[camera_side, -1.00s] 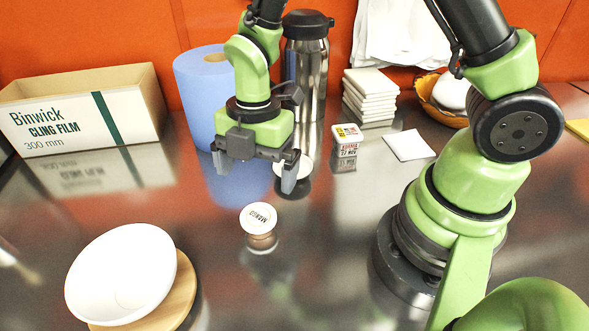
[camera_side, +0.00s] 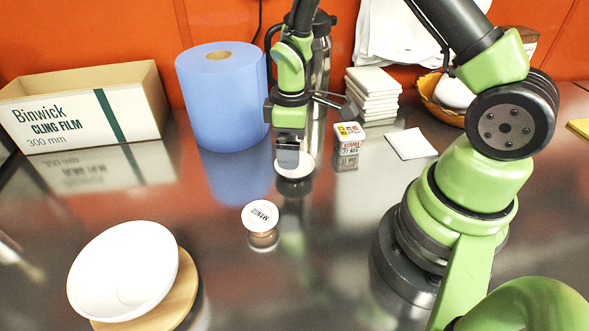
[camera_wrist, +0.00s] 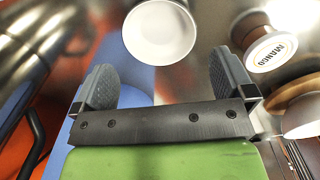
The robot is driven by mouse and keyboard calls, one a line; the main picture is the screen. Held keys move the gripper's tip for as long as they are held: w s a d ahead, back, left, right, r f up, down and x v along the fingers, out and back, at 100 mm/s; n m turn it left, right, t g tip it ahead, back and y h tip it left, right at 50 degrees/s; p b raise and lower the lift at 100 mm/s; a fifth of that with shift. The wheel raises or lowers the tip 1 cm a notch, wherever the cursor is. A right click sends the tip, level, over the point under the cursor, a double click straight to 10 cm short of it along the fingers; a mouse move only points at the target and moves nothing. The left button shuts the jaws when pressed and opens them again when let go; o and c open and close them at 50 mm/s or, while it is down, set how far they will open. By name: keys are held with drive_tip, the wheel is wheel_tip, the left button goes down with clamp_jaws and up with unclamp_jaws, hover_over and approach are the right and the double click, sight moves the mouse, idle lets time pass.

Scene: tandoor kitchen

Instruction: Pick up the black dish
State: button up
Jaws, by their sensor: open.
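A small round dish (camera_side: 296,166) with a white inside and a dark outer side stands on the steel counter, left of the small labelled box. I cannot tell the height gap between fingers and dish.
A blue paper roll (camera_side: 222,97) and a steel flask (camera_side: 320,72) stand close behind. A labelled box (camera_side: 349,134) is just right, and a jar marked MANGO (camera_side: 260,214) is in front. A white bowl (camera_side: 122,270) tilts on a wooden board (camera_side: 180,295) at front left.

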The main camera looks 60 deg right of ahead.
sight(291, 172)
drive_tip(key=shift+f, duration=3.15)
drive_tip(key=c, duration=0.7)
